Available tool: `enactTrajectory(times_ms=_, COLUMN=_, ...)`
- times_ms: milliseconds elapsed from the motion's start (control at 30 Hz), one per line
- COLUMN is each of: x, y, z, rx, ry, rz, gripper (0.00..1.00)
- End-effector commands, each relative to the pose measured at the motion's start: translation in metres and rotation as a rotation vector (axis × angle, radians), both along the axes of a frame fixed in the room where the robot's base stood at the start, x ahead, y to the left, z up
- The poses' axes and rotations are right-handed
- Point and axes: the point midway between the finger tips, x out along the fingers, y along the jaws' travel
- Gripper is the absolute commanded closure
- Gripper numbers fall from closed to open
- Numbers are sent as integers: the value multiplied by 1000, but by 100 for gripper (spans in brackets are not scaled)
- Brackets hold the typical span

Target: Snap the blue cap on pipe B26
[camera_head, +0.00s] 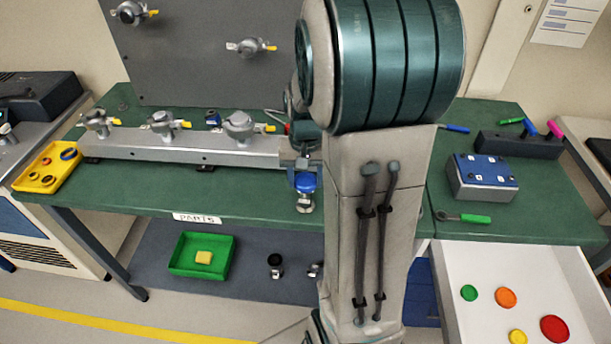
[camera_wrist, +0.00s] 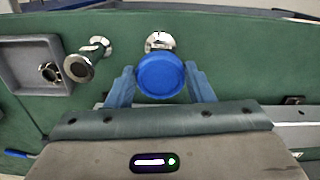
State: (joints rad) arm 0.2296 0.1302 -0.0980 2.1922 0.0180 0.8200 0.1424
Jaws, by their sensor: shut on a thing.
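The blue cap (camera_head: 305,182) is between the fingers of my gripper (camera_head: 303,168), at the front edge of the green bench. The wrist view shows the round blue cap (camera_wrist: 161,75) between the two blue fingers of my gripper (camera_wrist: 161,80), which is shut on it. A shiny metal pipe end (camera_head: 305,204) shows just below the cap; in the wrist view a metal flange (camera_wrist: 158,41) shows just beyond it. I cannot tell whether the cap touches it or is seated. Another capless pipe stub (camera_wrist: 78,67) is to the left. No B26 label is readable.
A grey rail (camera_head: 210,151) with several valves runs along the bench (camera_head: 150,193). A yellow tray (camera_head: 35,181) of rings sits at the left end. A blue-topped box (camera_head: 486,170) stands right. An open white drawer (camera_head: 470,262) holds coloured discs. A green tray (camera_head: 190,270) is below.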

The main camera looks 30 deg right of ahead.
Motion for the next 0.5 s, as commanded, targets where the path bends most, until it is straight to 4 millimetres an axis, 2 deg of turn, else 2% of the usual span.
enactTrajectory(times_ms=433, x=0, y=0, z=-4, rx=0, ry=0, rz=0, gripper=73)
enactTrajectory(times_ms=467, x=0, y=0, z=-4, rx=0, ry=0, rz=0, gripper=50)
enactTrajectory(times_ms=500, x=0, y=0, z=-4, rx=0, ry=0, rz=0, gripper=38)
